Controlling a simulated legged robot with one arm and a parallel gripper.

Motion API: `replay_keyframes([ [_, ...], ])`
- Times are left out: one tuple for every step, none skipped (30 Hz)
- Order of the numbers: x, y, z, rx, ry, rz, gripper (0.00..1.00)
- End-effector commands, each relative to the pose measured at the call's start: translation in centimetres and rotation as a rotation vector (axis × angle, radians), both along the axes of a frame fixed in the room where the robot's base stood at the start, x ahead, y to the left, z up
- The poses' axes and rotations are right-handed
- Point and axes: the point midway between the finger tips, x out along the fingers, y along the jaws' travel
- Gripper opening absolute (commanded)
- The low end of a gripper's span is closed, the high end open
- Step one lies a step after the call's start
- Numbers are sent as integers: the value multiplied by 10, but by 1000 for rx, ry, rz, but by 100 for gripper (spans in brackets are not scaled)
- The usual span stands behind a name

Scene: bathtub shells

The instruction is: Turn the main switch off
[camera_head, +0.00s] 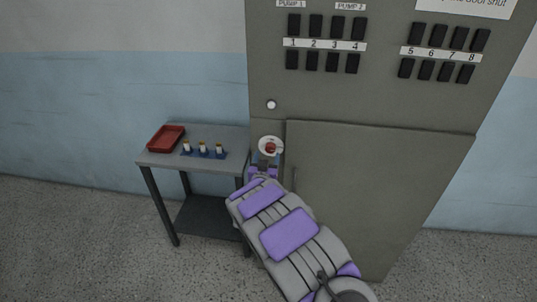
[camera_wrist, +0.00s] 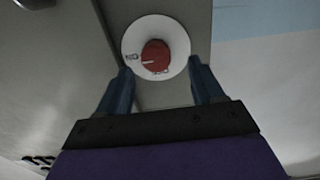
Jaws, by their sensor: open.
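The main switch (camera_head: 270,147) is a red knob on a round white plate, on the grey cabinet's narrow strip left of its door. In the wrist view the red knob (camera_wrist: 155,56) sits in the middle of the white disc (camera_wrist: 177,33), with a pale mark on the knob and small print on the disc. My gripper (camera_head: 264,168) is just below the switch in the head view. In the wrist view its two dark fingers (camera_wrist: 160,82) are apart, one on each side below the knob, with nothing between them. I cannot tell whether they touch the disc.
The cabinet door (camera_head: 390,190) is to the right of my arm. A white round button or lamp (camera_head: 271,104) is above the switch. A grey side table (camera_head: 225,135) at left holds a red tray (camera_head: 166,138) and several small white-and-orange items on a blue holder (camera_head: 204,153).

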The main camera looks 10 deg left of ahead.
Motion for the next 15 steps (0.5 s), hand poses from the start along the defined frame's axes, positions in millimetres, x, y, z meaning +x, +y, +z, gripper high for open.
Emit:
replay_keyframes([
  [8,-3,-1,3,0,-2,67],
  [11,-3,-2,2,0,-2,67],
  [15,-4,-2,2,1,-2,67],
  [19,-4,-1,3,0,-3,67],
  [22,-5,-1,5,-1,-3,67],
  [26,-5,0,5,-2,-3,67],
  [28,-5,1,5,-3,-3,67],
  [30,-5,1,5,-3,-3,67],
  [32,-5,1,5,-3,-3,67],
  [33,-5,1,5,-2,-2,67],
  [35,-5,1,4,-1,-2,67],
  [36,-5,1,3,-1,-2,67],
  [36,-5,1,2,0,-2,67],
  [37,-4,1,1,0,-2,67],
  [37,-4,1,0,0,-2,67],
])
